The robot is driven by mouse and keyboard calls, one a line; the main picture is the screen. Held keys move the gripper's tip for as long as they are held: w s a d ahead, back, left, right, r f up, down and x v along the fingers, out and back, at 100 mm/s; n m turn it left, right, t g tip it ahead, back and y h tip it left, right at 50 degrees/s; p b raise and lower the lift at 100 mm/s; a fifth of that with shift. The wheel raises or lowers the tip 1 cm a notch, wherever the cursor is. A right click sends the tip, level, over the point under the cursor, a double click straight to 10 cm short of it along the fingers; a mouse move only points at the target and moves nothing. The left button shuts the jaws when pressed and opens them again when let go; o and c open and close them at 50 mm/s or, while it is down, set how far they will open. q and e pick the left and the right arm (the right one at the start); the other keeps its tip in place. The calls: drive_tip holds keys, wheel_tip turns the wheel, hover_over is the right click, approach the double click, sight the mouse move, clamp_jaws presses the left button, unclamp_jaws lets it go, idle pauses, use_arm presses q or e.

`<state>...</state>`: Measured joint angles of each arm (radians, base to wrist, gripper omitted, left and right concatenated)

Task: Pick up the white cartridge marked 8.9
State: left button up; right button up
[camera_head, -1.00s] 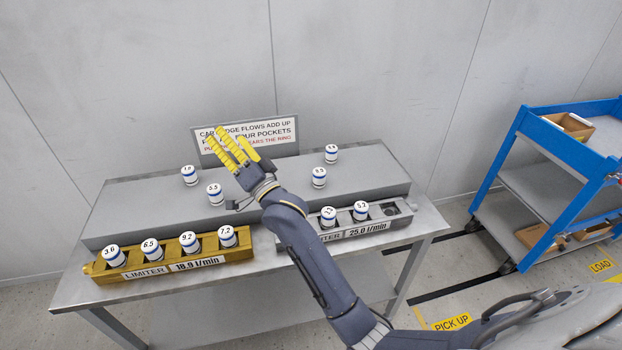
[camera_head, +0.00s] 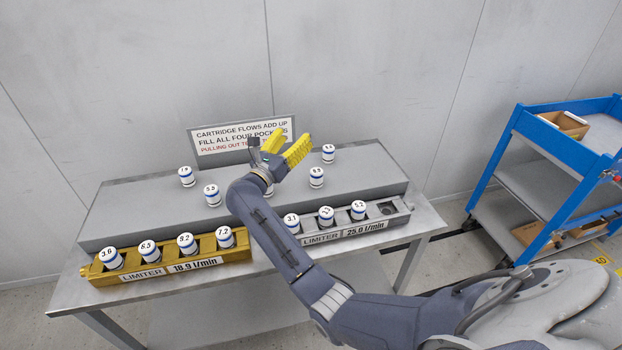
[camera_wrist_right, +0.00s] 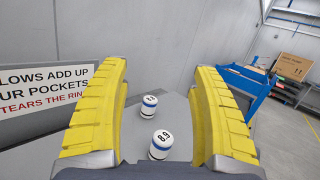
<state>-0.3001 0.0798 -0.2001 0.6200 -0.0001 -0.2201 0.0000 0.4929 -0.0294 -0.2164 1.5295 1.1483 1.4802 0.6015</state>
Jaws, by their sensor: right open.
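Two white cartridges with blue bands stand upright at the right of the grey raised shelf: a nearer one (camera_head: 317,177) and a farther one (camera_head: 328,153). In the right wrist view the nearer cartridge (camera_wrist_right: 161,145) appears marked 8.9, though the digits are tilted and small. The farther one (camera_wrist_right: 149,106) stands beyond it. My right gripper (camera_head: 287,146) is open and empty above the shelf, left of both cartridges, fingers pointing up and right. In the wrist view both cartridges show between its yellow fingers (camera_wrist_right: 160,75), touching neither. My left gripper is not in view.
Cartridges 1.9 (camera_head: 187,176) and 5.5 (camera_head: 212,195) stand on the shelf's left; another (camera_head: 268,189) is partly behind my wrist. A gold limiter rack (camera_head: 100,279) holds several cartridges. A silver rack (camera_head: 405,208) holds three, its right pocket empty. A sign (camera_head: 222,137) stands behind.

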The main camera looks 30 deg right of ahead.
sight(312, 174)
drive_tip(key=s+f+m+g+y, duration=0.1)
drive_tip(key=f, duration=0.3)
drive_tip(key=s+f+m+g+y, duration=0.1)
drive_tip(key=f+g, duration=0.1)
drive_tip(key=f, duration=0.2)
drive_tip(key=s+f+m+g+y, duration=0.1)
drive_tip(key=f+g+y, duration=0.1)
drive_tip(key=f, duration=0.2)
drive_tip(key=shift+s+d+f+m, duration=0.1)
drive_tip(key=shift+d+f+m, duration=0.2)
drive_tip(key=shift+d+m, duration=0.1)
drive_tip(key=shift+d+f, duration=0.1)
drive_tip(key=shift+f, duration=0.05)
drive_tip(key=shift+x, duration=3.55)
drive_tip(key=shift+c, duration=0.2)
drive_tip(key=c, duration=1.4)
